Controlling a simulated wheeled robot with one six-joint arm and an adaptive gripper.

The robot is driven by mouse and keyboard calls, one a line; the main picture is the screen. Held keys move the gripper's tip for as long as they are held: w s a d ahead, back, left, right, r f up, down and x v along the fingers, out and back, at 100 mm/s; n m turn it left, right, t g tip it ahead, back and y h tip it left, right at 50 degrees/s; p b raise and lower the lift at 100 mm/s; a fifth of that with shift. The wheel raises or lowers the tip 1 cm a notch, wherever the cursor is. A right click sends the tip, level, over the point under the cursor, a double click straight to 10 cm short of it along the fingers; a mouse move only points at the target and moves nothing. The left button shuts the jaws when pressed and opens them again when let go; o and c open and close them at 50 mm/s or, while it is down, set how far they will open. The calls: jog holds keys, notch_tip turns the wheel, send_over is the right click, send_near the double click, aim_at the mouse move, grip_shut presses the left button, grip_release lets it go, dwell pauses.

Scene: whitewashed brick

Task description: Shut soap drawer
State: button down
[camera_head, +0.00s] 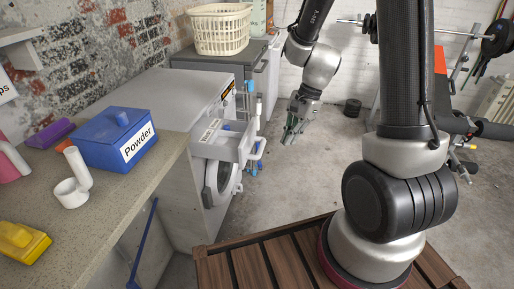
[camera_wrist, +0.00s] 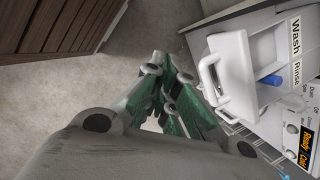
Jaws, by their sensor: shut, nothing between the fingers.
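The soap drawer (camera_head: 218,148) stands pulled out from the front of the grey-white washing machine (camera_head: 196,92). In the wrist view the drawer (camera_wrist: 238,58) shows a white front with a loop handle, open compartments, a blue piece inside and a panel marked "Wash" and "Rinse". My gripper (camera_head: 292,137) is to the right of the drawer in the head view, out over the floor and apart from it. In the wrist view my gripper (camera_wrist: 168,92) has its green-padded fingers shut and empty, pointing beside the drawer front. The round door below the drawer is partly hidden.
A counter (camera_head: 122,205) at left holds a blue "Powder" box (camera_head: 115,140), a white scoop (camera_head: 72,190) and a yellow container (camera_head: 20,242). A drying rack (camera_head: 255,120) with blue parts stands just behind the drawer. Concrete floor (camera_head: 330,165) around my gripper is clear.

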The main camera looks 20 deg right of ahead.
jog(key=w+f+m, duration=0.2)
jog(key=w+m, duration=0.1)
jog(key=m+t, duration=0.3)
jog(key=m, duration=0.4)
send_near(257, 154)
jog(key=x, duration=0.6)
jog(key=shift+w+a+f, duration=0.2)
jog(key=shift+a, duration=0.1)
jog(key=shift+w+a, duration=0.2)
jog(key=shift+a, duration=0.2)
